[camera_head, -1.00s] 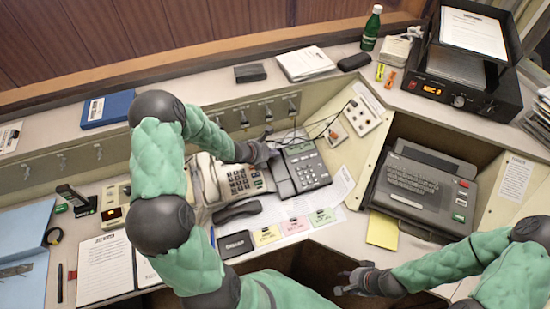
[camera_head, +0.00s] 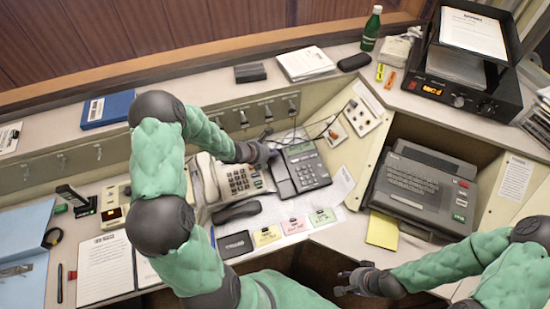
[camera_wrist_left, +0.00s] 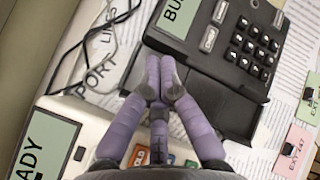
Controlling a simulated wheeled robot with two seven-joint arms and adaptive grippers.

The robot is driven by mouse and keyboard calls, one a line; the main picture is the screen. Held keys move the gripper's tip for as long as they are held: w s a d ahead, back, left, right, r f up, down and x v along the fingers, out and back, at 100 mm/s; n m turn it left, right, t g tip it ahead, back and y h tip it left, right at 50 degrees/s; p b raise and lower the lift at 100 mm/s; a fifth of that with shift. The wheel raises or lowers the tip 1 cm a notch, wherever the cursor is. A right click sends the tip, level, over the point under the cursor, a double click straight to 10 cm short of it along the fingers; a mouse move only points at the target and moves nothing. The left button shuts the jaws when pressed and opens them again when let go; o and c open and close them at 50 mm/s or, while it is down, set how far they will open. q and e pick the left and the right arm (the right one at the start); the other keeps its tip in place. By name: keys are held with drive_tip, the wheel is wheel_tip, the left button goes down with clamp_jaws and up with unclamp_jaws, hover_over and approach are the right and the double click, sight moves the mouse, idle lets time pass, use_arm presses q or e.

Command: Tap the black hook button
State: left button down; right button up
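A dark grey desk phone (camera_head: 306,170) with a keypad sits on the counter; it also shows in the left wrist view (camera_wrist_left: 236,45). My left gripper (camera_head: 272,157) is at the phone's left edge. In the left wrist view the fingertips (camera_wrist_left: 160,66) are together and empty, over the upper left part of the phone's cradle side. I cannot make out the black hook button; the fingers may cover it. A black handset (camera_head: 237,211) lies on the counter, off the phone. My right gripper (camera_head: 343,283) hangs low by the counter's front edge, fingers apart and empty.
A beige phone (camera_head: 237,182) with a keypad stands just left of the dark phone. Black cables (camera_head: 315,128) run behind it. Colored cards (camera_head: 294,225) lie in front. A grey keyboard terminal (camera_head: 420,185) stands to the right.

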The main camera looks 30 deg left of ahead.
use_arm(q)
drive_tip(key=shift+f, duration=0.1)
drive_tip(key=shift+f+b, duration=0.3)
drive_tip(key=shift+b, duration=0.3)
drive_tip(key=shift+w+a+f+b, duration=0.1)
drive_tip(key=shift+f+b, duration=0.35)
drive_tip(key=shift+b, duration=0.1)
idle(0.6)
drive_tip(key=shift+s+f, duration=0.2)
drive_tip(key=shift+f, duration=0.1)
idle(0.5)
drive_tip(key=shift+r, duration=0.15)
drive_tip(key=shift+r, duration=0.75)
drive_tip(key=shift+w, duration=0.1)
drive_tip(key=shift+r, duration=0.15)
